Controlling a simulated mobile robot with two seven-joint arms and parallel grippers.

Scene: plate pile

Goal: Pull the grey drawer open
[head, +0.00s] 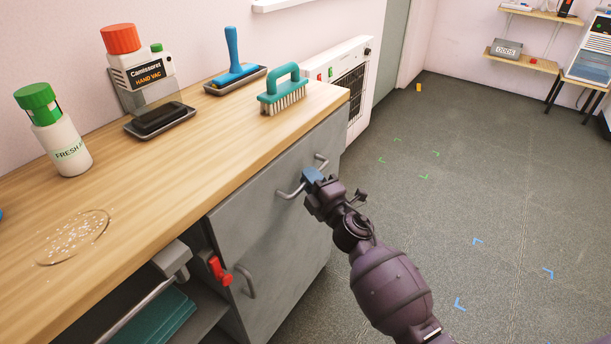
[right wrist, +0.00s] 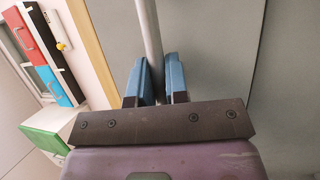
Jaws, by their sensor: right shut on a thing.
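The grey drawer (head: 262,185) is at the top of the grey cabinet under the wooden worktop, and its front looks about flush with the cabinet. Its metal bar handle (head: 287,193) stands out from the front. My right gripper (head: 311,175) is at this handle, its blue fingertips around the middle of the bar. In the right wrist view the handle bar (right wrist: 149,35) runs between the two blue fingers (right wrist: 160,82), which are shut on it. The grey front lies behind the bar. My left gripper is not in view.
A lower handle (head: 246,282) and red clip (head: 219,270) are below. The floor (head: 500,180) to the right is clear.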

